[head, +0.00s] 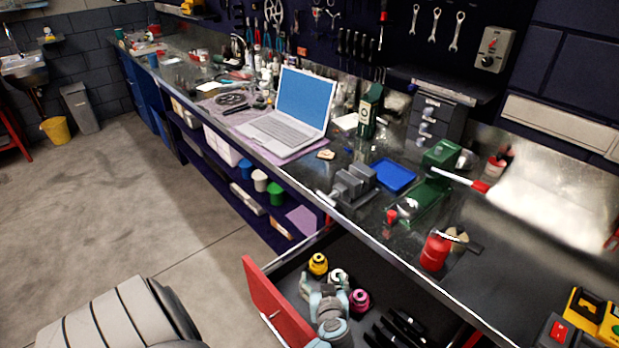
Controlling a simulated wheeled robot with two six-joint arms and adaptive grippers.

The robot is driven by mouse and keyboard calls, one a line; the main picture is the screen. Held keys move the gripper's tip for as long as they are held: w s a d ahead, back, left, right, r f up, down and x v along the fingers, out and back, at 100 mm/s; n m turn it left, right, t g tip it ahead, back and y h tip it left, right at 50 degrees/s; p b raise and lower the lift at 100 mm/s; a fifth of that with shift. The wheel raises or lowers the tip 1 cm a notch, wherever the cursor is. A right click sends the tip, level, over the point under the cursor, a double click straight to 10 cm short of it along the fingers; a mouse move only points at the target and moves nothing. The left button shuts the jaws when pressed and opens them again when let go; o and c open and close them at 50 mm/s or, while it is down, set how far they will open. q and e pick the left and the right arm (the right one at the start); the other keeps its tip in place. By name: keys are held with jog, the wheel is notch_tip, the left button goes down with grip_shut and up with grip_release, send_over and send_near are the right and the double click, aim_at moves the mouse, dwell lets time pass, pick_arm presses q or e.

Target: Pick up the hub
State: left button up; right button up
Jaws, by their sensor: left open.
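An open drawer with a red front (277,303) sticks out below the workbench. Several small hub-like parts lie in it: a yellow one (318,264), a whitish one (338,276) and a pink one (359,300). I cannot tell which one is the hub meant. My left gripper (322,286) is open, over the drawer among these parts. The whitish part shows just beyond its fingers, the yellow one is behind it and the pink one to its right. I cannot tell whether the fingers touch any of them. My right gripper is not in view.
Black tools (400,330) lie in the drawer's right part. The bench edge overhangs the drawer. On the bench (475,270) stand a red canister (435,251), a grey vise (353,185), a blue tray (394,176) and a laptop (285,130).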

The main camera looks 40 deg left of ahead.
pick_arm(q)
jog(key=d+r, duration=0.1)
jog(key=d, duration=0.1)
jog(key=b, duration=0.1)
send_near(320, 263)
jog(key=shift+n, duration=0.3)
jog(key=x, duration=0.5)
jog(key=shift+w+d, duration=0.1)
jog(key=shift+d, duration=0.05)
jog(key=b+x, duration=0.2)
jog(key=x, duration=0.2)
jog(key=shift+a+f, duration=0.2)
jog(key=shift+a, duration=0.2)
jog(key=shift+w+a, duration=0.1)
jog(key=shift+w, duration=0.05)
jog(key=shift+r, duration=0.1)
jog(key=c, duration=1.5)
